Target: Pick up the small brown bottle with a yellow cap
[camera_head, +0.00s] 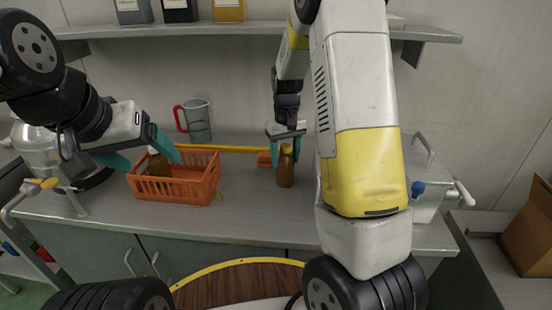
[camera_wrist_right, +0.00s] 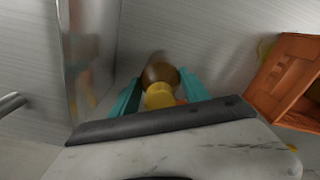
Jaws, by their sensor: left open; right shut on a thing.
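The small brown bottle (camera_head: 285,172) stands upright at the counter's middle, to the right of the orange basket. My right gripper (camera_head: 286,152) is shut on it from above, and the bottle's upper part is partly hidden by the gripper. In the right wrist view, the yellow cap (camera_wrist_right: 160,95) and brown body of the bottle (camera_wrist_right: 161,73) sit between the two teal fingers. I cannot tell whether the bottle's base touches the counter. My left gripper (camera_head: 146,160) is open over the left end of the orange basket (camera_head: 177,190).
A brown item (camera_head: 159,166) is inside the basket. A clear jug with a red handle (camera_head: 194,120) stands behind it. A shelf (camera_head: 200,30) with containers runs above. The counter front (camera_head: 240,215) is clear.

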